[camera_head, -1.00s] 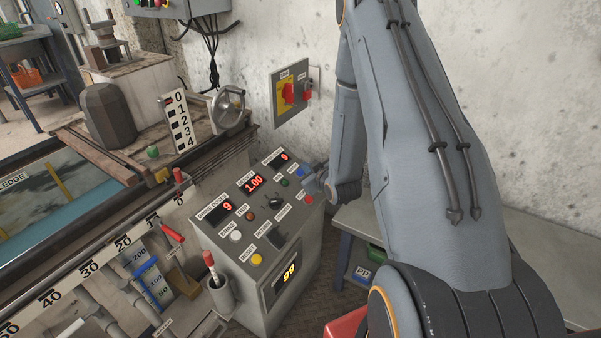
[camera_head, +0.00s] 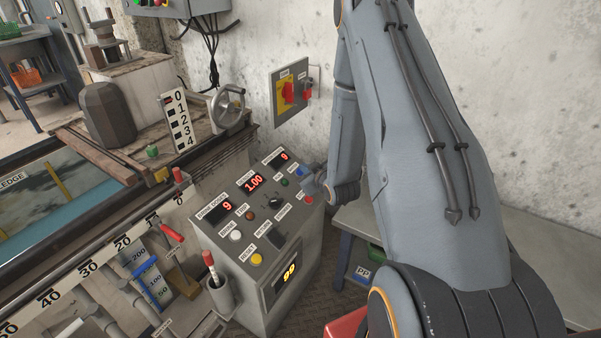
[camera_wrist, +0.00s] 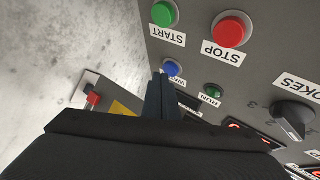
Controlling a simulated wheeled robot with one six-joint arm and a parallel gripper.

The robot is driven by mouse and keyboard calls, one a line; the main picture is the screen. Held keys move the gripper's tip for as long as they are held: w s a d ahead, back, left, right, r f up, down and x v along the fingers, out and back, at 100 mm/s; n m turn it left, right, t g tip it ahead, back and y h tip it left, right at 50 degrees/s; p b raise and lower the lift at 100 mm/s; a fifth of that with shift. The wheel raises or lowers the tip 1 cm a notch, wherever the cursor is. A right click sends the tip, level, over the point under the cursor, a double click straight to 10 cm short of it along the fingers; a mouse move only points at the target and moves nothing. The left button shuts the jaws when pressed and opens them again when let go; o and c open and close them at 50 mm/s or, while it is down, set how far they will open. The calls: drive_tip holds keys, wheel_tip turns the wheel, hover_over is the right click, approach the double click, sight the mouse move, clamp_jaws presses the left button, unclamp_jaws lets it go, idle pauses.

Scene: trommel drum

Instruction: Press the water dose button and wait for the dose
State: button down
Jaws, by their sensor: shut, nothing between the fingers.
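The blue water dose button (camera_wrist: 172,68) sits on the grey control panel (camera_head: 262,222); its label is mostly hidden behind my fingers. It also shows in the head view (camera_head: 300,171), at the panel's upper right. My gripper (camera_wrist: 159,78) is shut and empty, its fingertips right beside the blue button. I cannot tell whether they touch it. A small red display (camera_head: 284,157) is above the buttons and seems to read 9.
A green start button (camera_wrist: 163,14), a red stop button (camera_wrist: 230,31), a green run lamp (camera_wrist: 213,91) and a black knob (camera_wrist: 292,116) are close by. A red-and-yellow switch box (camera_head: 290,92) is on the wall behind. A bench (camera_head: 385,228) stands right of the panel.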

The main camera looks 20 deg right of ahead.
drive_tip(key=shift+w+a+f, duration=0.1)
drive_tip(key=shift+w+f, duration=0.05)
drive_tip(key=shift+f, duration=0.25)
idle(0.8)
drive_tip(key=shift+r, duration=0.1)
drive_tip(key=shift+s+d+r+p, duration=0.15)
drive_tip(key=shift+s+r+p, duration=0.1)
drive_tip(key=shift+r, duration=0.1)
drive_tip(key=shift+s+d+r+p, duration=0.1)
drive_tip(key=shift+r+p, duration=0.15)
drive_tip(key=shift+r, duration=0.1)
drive_tip(key=shift+r, duration=0.1)
drive_tip(key=r+p, duration=0.1)
drive_tip(key=s+d+r+p, duration=0.1)
drive_tip(key=s+r+p, duration=0.1)
drive_tip(key=r, duration=0.1)
drive_tip(key=shift+d+r+p, duration=0.1)
drive_tip(key=shift+d+p, duration=0.05)
drive_tip(key=shift+p, duration=0.25)
idle(0.8)
